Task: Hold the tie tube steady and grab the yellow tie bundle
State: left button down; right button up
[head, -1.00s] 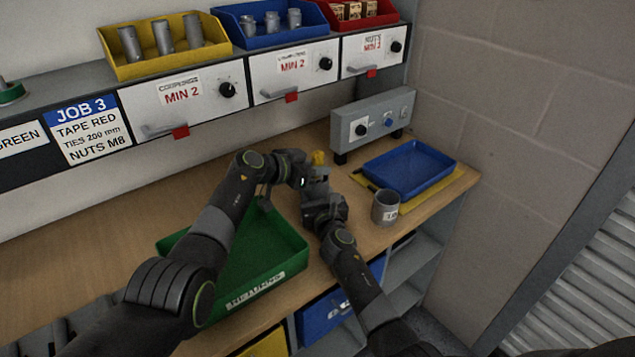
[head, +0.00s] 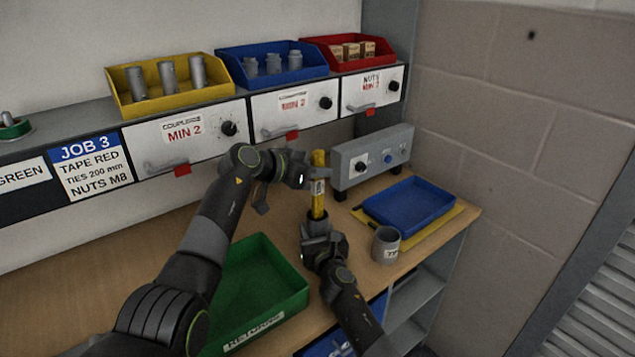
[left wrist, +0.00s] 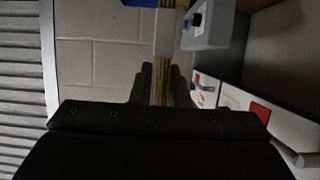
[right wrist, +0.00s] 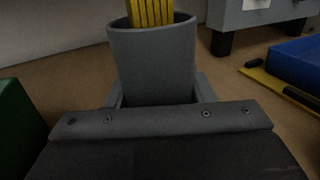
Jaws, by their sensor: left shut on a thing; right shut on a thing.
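The yellow tie bundle (head: 318,207) stands upright in the head view, with a pale band around it. My left gripper (head: 308,179) is shut on its upper part. The bundle also shows between the left fingers in the left wrist view (left wrist: 161,85). Its lower end is inside the mouth of the grey tie tube (right wrist: 152,65), seen in the right wrist view. My right gripper (head: 318,245) is shut on the tube, which is upright over the bench. The tube's lower part is hidden by the right gripper.
A grey control box (head: 372,160) stands close behind the bundle. A blue tray (head: 410,204) on a yellow mat and a grey labelled cup (head: 385,246) are to the right. A green returns tray (head: 262,330) is at the left. Drawers with coloured bins line the shelf above.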

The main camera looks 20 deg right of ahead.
jog(key=o, duration=1)
jog(key=shift+o, duration=0.2)
